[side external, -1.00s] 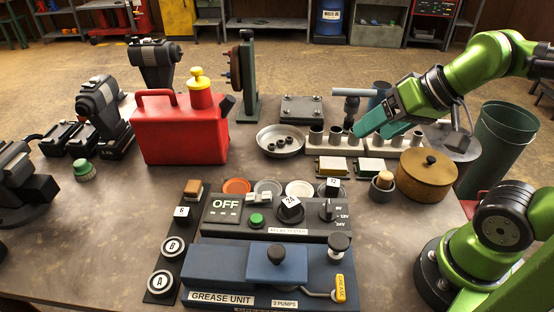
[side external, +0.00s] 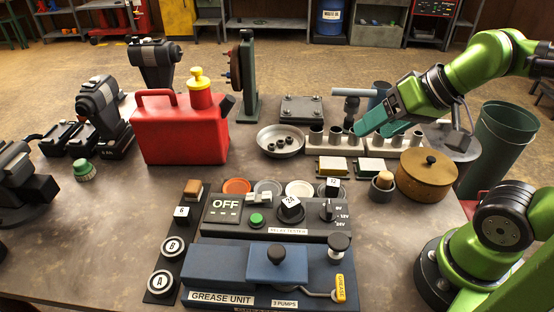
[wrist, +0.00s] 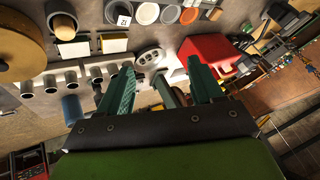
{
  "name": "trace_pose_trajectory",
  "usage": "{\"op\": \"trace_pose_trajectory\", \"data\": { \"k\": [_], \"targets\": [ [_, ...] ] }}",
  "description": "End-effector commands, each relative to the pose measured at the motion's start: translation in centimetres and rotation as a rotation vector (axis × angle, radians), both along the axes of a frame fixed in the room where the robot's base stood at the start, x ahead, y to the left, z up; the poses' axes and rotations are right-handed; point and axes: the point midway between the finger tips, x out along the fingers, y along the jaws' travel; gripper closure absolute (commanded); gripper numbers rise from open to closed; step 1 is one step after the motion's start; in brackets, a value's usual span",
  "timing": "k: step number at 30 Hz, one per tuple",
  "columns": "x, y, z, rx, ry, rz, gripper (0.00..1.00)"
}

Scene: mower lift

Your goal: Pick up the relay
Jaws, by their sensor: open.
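My gripper (side external: 374,130) is open and empty, its teal fingers above the row of metal cups at the back right. In the wrist view my gripper (wrist: 160,66) has its two fingers spread, with the round metal dish beyond their tips. The relay tester (side external: 222,210) is a dark box with an OFF display, a green button and knobs. Small pale blocks (side external: 259,198) sit at its back edge. Two small white-topped boxes (side external: 332,168) (side external: 367,168) lie in front of the cups. I cannot tell which of these is the relay.
A metal dish (side external: 281,149) holding small dark parts lies left of the cups (side external: 335,136). A lidded wooden pot (side external: 428,178) stands at right. A tall red can (side external: 180,130) stands at left. The blue grease unit (side external: 225,265) fills the front.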

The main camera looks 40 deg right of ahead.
Motion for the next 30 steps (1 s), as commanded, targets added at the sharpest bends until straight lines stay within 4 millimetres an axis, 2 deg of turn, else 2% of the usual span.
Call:
{"op": "trace_pose_trajectory", "data": {
  "k": [5, 8, 11, 14, 18, 23, 30],
  "targets": [
    [0.0, 0.0, 0.0, 0.001, 0.000, -0.001, 0.34],
    [0.2, -0.4, -0.7, -0.005, 0.028, -0.017, 0.34],
    [1.2, -0.2, -1.4, -0.047, 0.078, -0.011, 0.34],
    [2.7, 0.6, -2.3, -0.167, 0.149, 0.104, 0.34],
    [4.8, 2.5, -3.3, -0.408, 0.230, 0.504, 0.34],
    [6.5, 4.8, -4.3, -0.605, 0.266, 1.018, 0.34],
    [8.2, 8.3, -4.6, -0.788, 0.176, 1.816, 0.34]
  ]
}}
